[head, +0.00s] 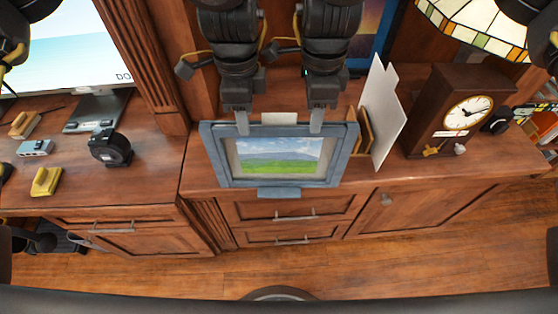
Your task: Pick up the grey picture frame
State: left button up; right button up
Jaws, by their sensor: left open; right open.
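The grey picture frame (218,165) stands on the wooden cabinet top in the middle of the head view. It holds a landscape picture of green grass, hills and sky. My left gripper (242,126) is at the left part of the frame's top edge. My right gripper (316,126) is at the right part of the same edge. Both are open, and their pale fingers overlap the top edge in the picture. I cannot tell whether they touch it. The far fingers and the frame's back are hidden.
White panels in a wooden holder (364,131) stand close to the frame's right. Farther right are a dark wooden clock (433,108) and a stained-glass lamp (483,27). At left, a desk bears a monitor (65,50), a black tape dispenser (110,147) and a yellow stapler (45,182).

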pick_arm(q)
notch_tip(320, 180, down, 5)
jog(key=shift+f, duration=0.2)
pick_arm(e)
notch_tip(320, 180, down, 5)
jog(key=shift+f, duration=0.15)
pick_arm(q)
grip_shut()
pick_arm(e)
grip_shut()
pick_arm(q)
jog(key=shift+r, duration=0.1)
dwell(0.8)
